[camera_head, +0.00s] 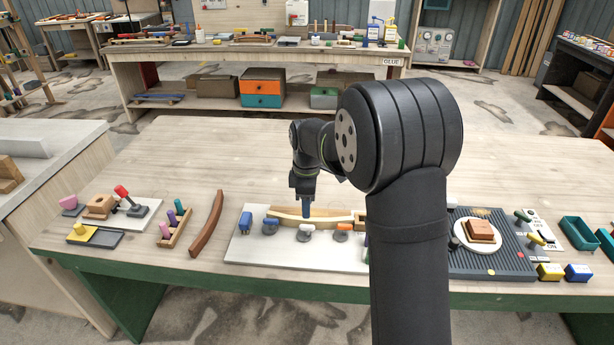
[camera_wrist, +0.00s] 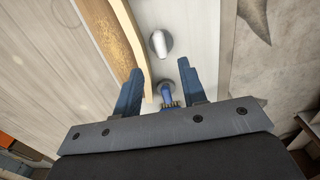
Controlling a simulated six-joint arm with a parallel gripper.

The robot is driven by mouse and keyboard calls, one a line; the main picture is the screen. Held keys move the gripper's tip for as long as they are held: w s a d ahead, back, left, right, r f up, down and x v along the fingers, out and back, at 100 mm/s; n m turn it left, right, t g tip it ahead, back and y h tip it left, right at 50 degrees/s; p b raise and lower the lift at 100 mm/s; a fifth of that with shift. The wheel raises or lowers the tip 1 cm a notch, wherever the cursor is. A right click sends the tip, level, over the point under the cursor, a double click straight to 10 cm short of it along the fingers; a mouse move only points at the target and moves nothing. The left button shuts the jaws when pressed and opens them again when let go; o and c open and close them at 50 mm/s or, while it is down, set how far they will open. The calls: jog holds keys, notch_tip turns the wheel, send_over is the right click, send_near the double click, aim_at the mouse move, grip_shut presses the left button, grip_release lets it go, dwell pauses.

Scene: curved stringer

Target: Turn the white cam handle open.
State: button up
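The white cam handle (camera_head: 306,228) sits on a grey round base on a pale board, in front of a curved wooden strip (camera_head: 290,216). In the wrist view the white handle (camera_wrist: 159,43) lies just beyond the fingertips, roughly lined up with the gap between them. My gripper (camera_head: 306,209) is above the board, near the strip and behind the white handle; it also shows in the wrist view (camera_wrist: 160,68). Its blue fingers are apart with nothing gripped. A blue cam handle (camera_wrist: 167,92) shows between the fingers, partly hidden by the gripper body.
An orange cam handle (camera_head: 344,227) is right of the white one, and a blue cam (camera_head: 270,224) is left. A brown curved piece (camera_head: 206,224) lies farther left. My arm hides the board's right end.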

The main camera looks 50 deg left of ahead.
aim_at(307, 225)
notch_tip(307, 225, up, 10)
jog(key=shift+r, duration=0.25)
jog(key=shift+f, duration=0.1)
dwell(0.5)
notch_tip(307, 225, down, 17)
jog(key=shift+f, duration=0.2)
dwell(0.4)
